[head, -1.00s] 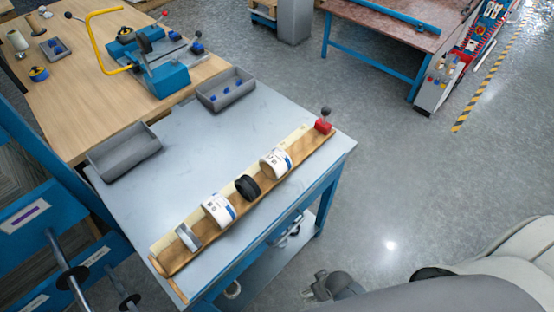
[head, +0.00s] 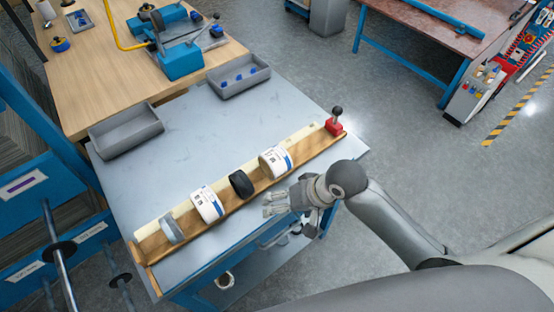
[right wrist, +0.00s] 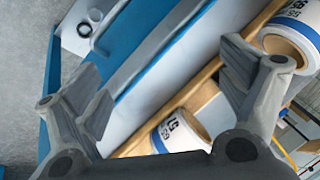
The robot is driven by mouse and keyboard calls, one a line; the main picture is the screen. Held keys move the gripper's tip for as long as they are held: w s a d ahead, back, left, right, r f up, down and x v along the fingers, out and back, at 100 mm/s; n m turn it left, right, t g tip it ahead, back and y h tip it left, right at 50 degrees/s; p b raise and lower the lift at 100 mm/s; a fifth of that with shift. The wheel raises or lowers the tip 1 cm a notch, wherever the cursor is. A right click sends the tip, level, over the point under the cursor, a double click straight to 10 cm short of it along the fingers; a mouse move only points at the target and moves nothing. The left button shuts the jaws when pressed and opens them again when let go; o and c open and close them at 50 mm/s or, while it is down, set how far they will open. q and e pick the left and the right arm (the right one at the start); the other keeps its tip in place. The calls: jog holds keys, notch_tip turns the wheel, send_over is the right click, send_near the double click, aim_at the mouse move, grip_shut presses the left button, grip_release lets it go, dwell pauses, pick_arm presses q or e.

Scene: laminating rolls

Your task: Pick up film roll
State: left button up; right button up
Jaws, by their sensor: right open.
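Two white rolls with blue-edged labels, which look like film rolls, lie in a wooden rack (head: 232,210) on the grey table; one (head: 207,205) is left of centre and one (head: 275,161) is right of centre. A black roll (head: 241,184) lies between them, and a grey-blue ring-like roll (head: 172,230) is at the rack's left end. My right gripper (head: 271,203) is open and empty, in front of the rack near the black roll and right white roll. The right wrist view shows its spread fingers (right wrist: 162,70), with white rolls (right wrist: 182,130) beyond them. My left gripper is out of view.
A red block with a black knob (head: 335,124) stands at the rack's right end. Two grey bins (head: 126,131) (head: 238,85) sit at the table's back edge. A wooden bench (head: 100,84) with a blue machine (head: 180,62) stands behind. The table between bins and rack is clear.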

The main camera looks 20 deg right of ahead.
aim_at(284, 154)
jog(key=w+r+m, duration=0.2)
jog(key=w, duration=0.1)
jog(key=w+d+r+m, duration=0.1)
jog(key=shift+w+g+y, duration=0.25)
jog(key=shift+g+y, duration=0.05)
jog(key=shift+y, duration=0.1)
jog(key=w+d+r+m, duration=0.6)
jog(key=r+m, duration=0.2)
jog(key=shift+g+y, duration=0.3)
jog(key=shift+y, duration=0.1)
jog(key=x, duration=0.7)
jog(key=p+x, duration=0.1)
jog(key=x, duration=0.3)
jog(key=shift+w+d, duration=0.15)
jog(key=shift+w, duration=0.1)
jog(key=shift+c, duration=0.2)
jog(key=c, duration=1.1)
jog(key=shift+r, duration=0.1)
